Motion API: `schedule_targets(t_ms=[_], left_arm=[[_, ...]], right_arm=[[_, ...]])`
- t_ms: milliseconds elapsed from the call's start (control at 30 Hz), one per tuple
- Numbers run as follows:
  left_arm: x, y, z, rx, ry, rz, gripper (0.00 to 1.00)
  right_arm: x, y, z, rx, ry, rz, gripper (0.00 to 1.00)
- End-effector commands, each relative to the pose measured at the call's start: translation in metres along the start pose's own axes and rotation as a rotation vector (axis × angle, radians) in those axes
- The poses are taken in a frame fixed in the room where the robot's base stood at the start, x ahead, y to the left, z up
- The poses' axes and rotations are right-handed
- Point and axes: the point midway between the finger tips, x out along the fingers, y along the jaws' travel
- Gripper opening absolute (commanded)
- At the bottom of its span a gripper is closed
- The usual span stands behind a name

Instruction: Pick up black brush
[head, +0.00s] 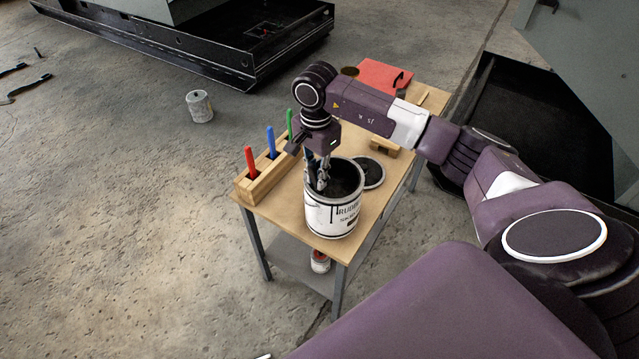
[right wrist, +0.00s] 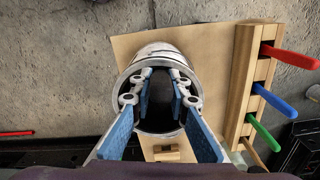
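My right gripper (head: 321,184) points down at the mouth of a white paint can (head: 333,216) with black contents. In the right wrist view its two blue-padded fingers (right wrist: 163,88) stand apart over the dark opening, with nothing clearly visible between them. I cannot make out a black brush with certainty. A wooden rack (head: 264,181) beside the can holds red (head: 251,160), blue (head: 271,142) and green (head: 290,123) handles. The right wrist view also shows a brown handle (right wrist: 252,152) in the rack. My left gripper is not in view.
The can stands on a small wooden-topped table (head: 290,215). A dark round lid (head: 371,172), a wooden block (head: 384,146) and a red cloth (head: 378,72) lie on it. A grey tin (head: 200,106) stands on the floor. A dark metal enclosure (head: 265,50) is behind.

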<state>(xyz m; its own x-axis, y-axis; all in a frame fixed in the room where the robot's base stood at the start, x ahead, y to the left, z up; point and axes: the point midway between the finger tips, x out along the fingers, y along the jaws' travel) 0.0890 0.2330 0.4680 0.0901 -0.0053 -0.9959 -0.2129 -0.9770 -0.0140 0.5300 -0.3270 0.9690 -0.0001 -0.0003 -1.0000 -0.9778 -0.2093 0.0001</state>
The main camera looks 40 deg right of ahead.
Motion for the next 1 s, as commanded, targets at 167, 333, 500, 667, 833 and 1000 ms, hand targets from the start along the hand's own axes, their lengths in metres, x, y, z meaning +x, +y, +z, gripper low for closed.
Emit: schedule_targets(t_ms=[167,333,500,667,833,1000], left_arm=[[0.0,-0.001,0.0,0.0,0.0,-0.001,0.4],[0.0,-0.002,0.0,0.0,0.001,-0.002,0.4],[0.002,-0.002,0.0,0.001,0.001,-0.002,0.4],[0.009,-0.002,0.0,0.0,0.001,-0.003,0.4],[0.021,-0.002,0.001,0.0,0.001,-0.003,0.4],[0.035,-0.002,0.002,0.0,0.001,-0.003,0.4]], right_arm=[[-0.001,0.0,0.0,0.0,0.0,-0.001,0.0],[-0.001,0.0,0.0,0.0,0.0,-0.001,0.0],[-0.006,-0.001,0.0,0.0,0.0,-0.002,0.0],[-0.023,-0.002,-0.001,0.0,0.001,-0.005,0.0],[-0.057,-0.002,-0.001,0.001,0.002,-0.008,0.0],[-0.108,-0.002,0.0,0.0,0.002,-0.01,0.0]])
